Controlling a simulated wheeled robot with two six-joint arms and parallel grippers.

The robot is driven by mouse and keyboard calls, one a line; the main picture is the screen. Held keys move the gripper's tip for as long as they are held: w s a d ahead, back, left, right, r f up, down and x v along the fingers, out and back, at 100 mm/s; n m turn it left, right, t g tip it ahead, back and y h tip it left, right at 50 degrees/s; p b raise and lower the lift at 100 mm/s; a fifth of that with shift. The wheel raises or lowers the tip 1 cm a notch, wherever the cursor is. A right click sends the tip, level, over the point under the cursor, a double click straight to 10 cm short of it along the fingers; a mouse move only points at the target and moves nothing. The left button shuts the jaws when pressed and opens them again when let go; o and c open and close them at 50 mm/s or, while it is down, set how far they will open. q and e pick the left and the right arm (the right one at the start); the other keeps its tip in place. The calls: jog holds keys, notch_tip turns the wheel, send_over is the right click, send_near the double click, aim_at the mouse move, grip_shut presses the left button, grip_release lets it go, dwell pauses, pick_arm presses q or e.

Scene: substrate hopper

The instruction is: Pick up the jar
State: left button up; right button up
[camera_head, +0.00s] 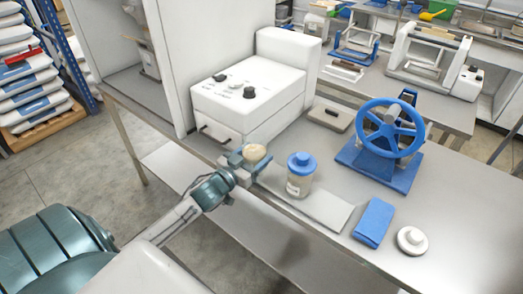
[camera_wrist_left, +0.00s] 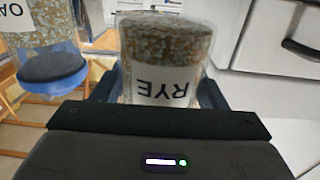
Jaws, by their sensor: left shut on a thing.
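A jar with a RYE label and mottled grain (camera_wrist_left: 165,50) stands between the fingers of my left gripper in the left wrist view, upside down in the picture. Its other end is hidden behind the gripper body. In the head view its pale rounded top (camera_head: 255,153) shows at my left gripper (camera_head: 246,163), which is shut on it near the table's front edge. I cannot tell whether it is clear of the table. A second jar with a blue lid (camera_head: 300,175) stands to its right; it also shows in the left wrist view (camera_wrist_left: 50,55). My right gripper is not in view.
A white box machine with knobs (camera_head: 250,92) stands behind the held jar. A blue handwheel device (camera_head: 385,140), a folded blue cloth (camera_head: 373,222) and a round white piece (camera_head: 411,240) are to the right. A pale flat sheet (camera_head: 325,208) lies near the front edge.

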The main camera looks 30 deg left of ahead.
pick_arm(q)
jog(key=s+r+b, duration=0.1)
jog(key=s+b, duration=0.3)
jog(key=s, duration=0.8)
jog(key=shift+a, duration=0.4)
